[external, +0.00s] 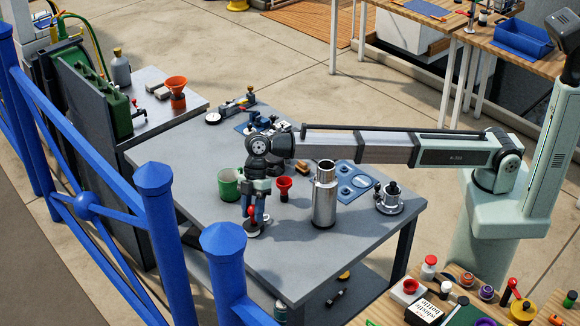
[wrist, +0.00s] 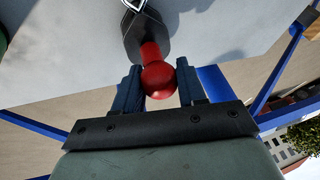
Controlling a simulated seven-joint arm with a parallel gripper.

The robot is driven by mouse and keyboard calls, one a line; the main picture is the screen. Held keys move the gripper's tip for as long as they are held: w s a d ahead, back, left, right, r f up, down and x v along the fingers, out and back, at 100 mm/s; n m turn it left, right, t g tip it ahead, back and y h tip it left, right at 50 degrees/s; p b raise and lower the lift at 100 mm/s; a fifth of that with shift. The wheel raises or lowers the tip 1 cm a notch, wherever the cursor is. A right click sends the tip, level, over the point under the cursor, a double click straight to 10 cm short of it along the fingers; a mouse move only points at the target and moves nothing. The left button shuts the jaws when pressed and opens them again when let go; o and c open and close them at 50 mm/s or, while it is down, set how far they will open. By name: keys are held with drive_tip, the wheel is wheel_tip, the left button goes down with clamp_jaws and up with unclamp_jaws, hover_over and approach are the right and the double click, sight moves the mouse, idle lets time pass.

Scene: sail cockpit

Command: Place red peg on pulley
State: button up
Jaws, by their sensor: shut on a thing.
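The red peg has a round ball head (wrist: 158,80) and a short red stem. My gripper (wrist: 160,90) is shut on its head, with one dark blue finger on each side. In the external view my gripper (external: 254,212) points down over the near left part of the table, with the red peg (external: 251,211) between its fingers. In the wrist view the stem meets a dark grey pulley (wrist: 131,38) with a silver shackle (wrist: 133,5). The stem's lower end is hidden, so I cannot tell how deep it sits. In the external view a pale disc shows just below my fingers.
On the grey table (external: 310,255), a green mug (external: 229,186) and a red funnel (external: 284,188) stand close to my gripper. A tall steel flask (external: 325,195) stands to the right. A blue railing (external: 170,235) runs along the near left. The table front is clear.

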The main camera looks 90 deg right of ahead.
drive_tip(key=shift+f, duration=0.15)
drive_tip(key=o, duration=1)
drive_tip(key=shift+o, duration=0.2)
drive_tip(key=v, duration=1.2)
drive_tip(key=shift+r, duration=0.25)
drive_tip(key=shift+o, duration=0.3)
